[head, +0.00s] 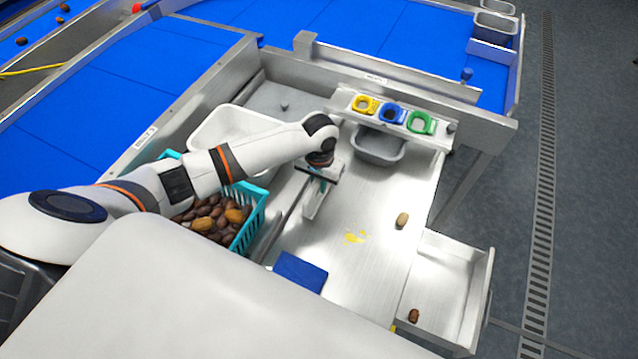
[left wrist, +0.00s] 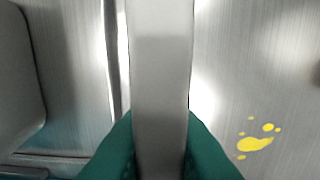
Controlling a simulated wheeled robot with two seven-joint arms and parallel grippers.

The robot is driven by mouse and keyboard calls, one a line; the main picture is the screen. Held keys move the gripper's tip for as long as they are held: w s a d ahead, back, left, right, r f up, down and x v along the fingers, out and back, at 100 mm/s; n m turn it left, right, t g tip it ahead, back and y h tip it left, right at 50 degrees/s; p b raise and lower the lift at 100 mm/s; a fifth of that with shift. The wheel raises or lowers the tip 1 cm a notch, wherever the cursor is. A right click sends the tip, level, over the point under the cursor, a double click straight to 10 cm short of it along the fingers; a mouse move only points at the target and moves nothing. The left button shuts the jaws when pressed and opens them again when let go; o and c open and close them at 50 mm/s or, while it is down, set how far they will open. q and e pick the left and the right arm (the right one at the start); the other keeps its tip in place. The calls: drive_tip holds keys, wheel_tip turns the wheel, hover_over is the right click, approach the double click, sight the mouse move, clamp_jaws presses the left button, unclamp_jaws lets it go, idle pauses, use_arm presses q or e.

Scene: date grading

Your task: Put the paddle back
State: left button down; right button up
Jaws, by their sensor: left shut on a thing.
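My left gripper (head: 322,172) is over the steel worktop, with green fingertips (left wrist: 160,150) in the left wrist view. It is shut on the paddle (head: 311,205), a pale grey flat piece that hangs below the fingers. In the left wrist view the paddle (left wrist: 162,70) is a long grey strip running up between the two fingertips. Whether its lower end touches the worktop I cannot tell. My right gripper is not in view.
A teal basket of dates (head: 247,222) and a white bin (head: 205,124) stand left. A grey tub (head: 378,148) sits below a rail with yellow, blue and green rings (head: 420,122). A yellow spill (head: 355,237), a date (head: 402,219) and a blue cloth (head: 300,271) lie on the worktop. An open tray (head: 450,270) holds another date.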

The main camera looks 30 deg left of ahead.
use_arm(q)
drive_tip(key=shift+f, duration=0.65)
drive_tip(key=c, duration=1.4)
unclamp_jaws()
drive_tip(key=shift+f, duration=0.15)
wheel_tip(320, 180, up, 12)
drive_tip(key=shift+r, duration=0.15)
